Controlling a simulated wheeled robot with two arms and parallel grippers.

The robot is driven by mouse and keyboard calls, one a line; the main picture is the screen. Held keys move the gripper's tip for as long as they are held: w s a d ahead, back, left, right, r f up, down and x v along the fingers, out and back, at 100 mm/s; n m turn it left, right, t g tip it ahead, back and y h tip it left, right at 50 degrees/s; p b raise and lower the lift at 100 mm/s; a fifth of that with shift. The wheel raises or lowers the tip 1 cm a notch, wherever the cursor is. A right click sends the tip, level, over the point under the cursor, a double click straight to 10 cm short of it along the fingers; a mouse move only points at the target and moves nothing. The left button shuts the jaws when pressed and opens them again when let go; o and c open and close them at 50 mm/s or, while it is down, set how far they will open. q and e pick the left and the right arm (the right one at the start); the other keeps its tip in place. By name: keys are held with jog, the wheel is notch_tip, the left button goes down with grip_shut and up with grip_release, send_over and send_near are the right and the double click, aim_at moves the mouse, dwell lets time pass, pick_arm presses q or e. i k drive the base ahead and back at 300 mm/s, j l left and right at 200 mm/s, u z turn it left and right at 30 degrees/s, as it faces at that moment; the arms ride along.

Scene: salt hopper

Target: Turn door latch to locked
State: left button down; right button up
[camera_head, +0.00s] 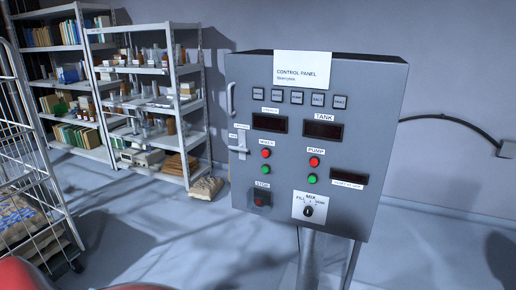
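A grey control panel cabinet (390,120) stands on a post in the centre of the head view, its front facing me. A small pale latch (241,142) sits on the left edge of its door, with tiny labels beside it that are too small to read. I cannot tell its position for sure. A pale vertical handle (231,99) is above the latch on the same edge. Neither of my grippers is in view.
The panel face carries displays, red and green buttons, a stop button (260,201) and a black selector knob (308,211). Shelves (145,70) stand behind at left. A wire cart (35,190) is at the left edge. The floor (170,230) between cart and panel is clear.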

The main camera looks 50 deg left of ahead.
aim_at(240, 147)
jog(key=u, duration=1.6)
